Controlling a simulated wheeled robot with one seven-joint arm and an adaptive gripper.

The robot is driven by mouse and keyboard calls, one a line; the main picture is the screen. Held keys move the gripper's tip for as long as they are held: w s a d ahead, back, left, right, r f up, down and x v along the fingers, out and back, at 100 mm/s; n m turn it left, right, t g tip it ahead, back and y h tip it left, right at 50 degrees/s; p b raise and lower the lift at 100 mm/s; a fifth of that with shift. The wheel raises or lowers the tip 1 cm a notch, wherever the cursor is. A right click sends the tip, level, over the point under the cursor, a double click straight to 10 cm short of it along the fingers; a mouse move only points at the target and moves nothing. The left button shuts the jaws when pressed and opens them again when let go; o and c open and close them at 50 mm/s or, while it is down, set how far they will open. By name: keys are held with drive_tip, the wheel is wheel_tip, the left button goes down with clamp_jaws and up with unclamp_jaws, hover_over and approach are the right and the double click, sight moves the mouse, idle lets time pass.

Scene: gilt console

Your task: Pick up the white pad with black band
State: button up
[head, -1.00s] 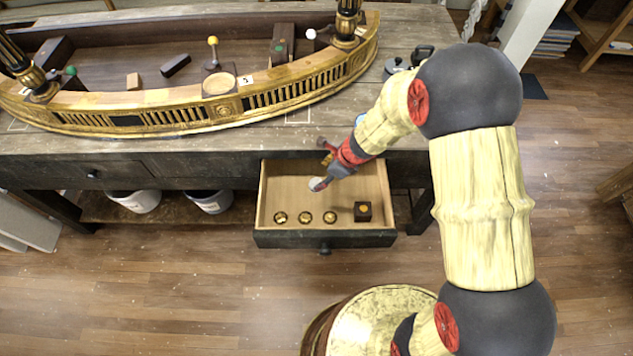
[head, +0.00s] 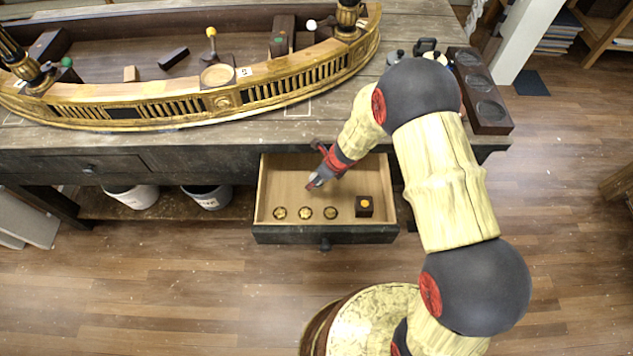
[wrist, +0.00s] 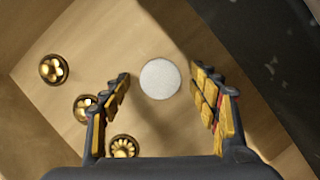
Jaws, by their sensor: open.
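A round white pad (wrist: 160,79) lies on the wooden drawer floor in the wrist view. Only its pale, speckled top shows; I cannot make out a black band. My gripper (wrist: 164,88) is open, with one yellow-padded finger to each side of the pad in the picture. The pad sits between and slightly beyond the fingertips, with visible gaps on both sides. In the head view my gripper (head: 316,181) points down into the open drawer (head: 325,237), and the pad is hidden or too small to tell there.
Several gold knobs (head: 305,213) lie in the drawer's front left, close to my left finger in the wrist view. A dark block with an orange button (head: 363,206) stands front right. The gilt console (head: 190,110) and a dark tray with round wells (head: 480,90) are on the table.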

sight(314, 176)
drive_tip(key=c, duration=0.3)
drive_tip(key=c, duration=0.7)
drive_tip(key=shift+c, duration=0.2)
drive_tip(key=shift+r, duration=0.1)
drive_tip(key=shift+r+p, duration=0.5)
drive_tip(key=shift+r, duration=0.05)
wheel_tip(314, 176, up, 2)
drive_tip(key=shift+r+p, duration=0.25)
drive_tip(key=shift+p, duration=0.45)
drive_tip(key=s+d+r+p, duration=0.3)
drive_tip(key=s+d+r, duration=0.5)
drive_tip(key=d, duration=0.3)
drive_tip(key=shift+s+d+r, duration=0.15)
drive_tip(key=shift+r, duration=0.5)
